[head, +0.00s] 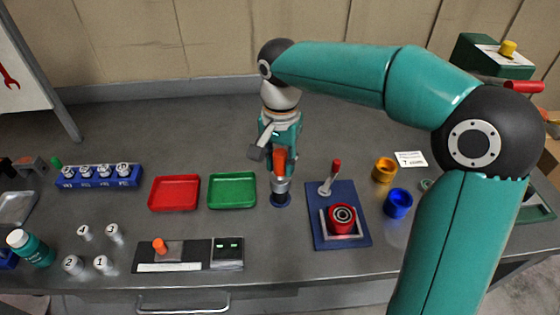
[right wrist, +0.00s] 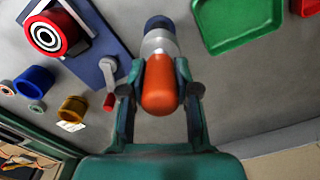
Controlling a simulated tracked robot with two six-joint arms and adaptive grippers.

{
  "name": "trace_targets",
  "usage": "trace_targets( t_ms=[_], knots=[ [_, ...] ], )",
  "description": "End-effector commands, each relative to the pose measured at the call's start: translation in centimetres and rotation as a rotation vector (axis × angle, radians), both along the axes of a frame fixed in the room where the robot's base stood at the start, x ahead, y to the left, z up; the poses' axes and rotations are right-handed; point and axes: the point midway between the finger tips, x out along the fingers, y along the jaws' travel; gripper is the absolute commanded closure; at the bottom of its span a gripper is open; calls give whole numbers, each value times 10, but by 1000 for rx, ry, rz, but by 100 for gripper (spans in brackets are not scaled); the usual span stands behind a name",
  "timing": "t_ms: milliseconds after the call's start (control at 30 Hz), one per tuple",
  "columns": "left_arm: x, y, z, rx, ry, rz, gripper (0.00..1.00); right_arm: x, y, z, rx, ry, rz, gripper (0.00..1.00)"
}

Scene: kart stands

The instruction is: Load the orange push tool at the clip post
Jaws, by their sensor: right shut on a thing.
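The orange push tool (head: 280,160) stands roughly upright near the middle of the bench in the head view. My right gripper (head: 279,152) comes down on it from above and is shut around its orange part. In the right wrist view the rounded orange end (right wrist: 160,88) sits between the two fingers of my right gripper (right wrist: 160,75). A silver cylinder (head: 281,184) is directly beneath the orange part, over a dark blue round base (head: 280,200), which I take as the clip post. I cannot tell where tool and post meet. My left gripper is not in view.
A green tray (head: 232,204) and a red tray (head: 174,207) lie left of the post. A blue plate (head: 322,235) with a red-handled lever (head: 334,168) and a red wheel (head: 342,217) lies right. Orange (head: 384,170) and blue (head: 398,203) cups stand beyond it.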

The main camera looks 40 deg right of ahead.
Motion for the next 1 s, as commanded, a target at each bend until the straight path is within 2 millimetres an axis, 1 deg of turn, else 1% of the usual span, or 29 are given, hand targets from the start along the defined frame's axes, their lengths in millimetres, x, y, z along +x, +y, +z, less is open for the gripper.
trace_targets(
  t_ms=[567,1000],
  knots=[
    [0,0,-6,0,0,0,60,0,0,-7,0,0,-1,100],
    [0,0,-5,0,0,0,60,0,-1,-7,0,0,-2,100]
  ],
)
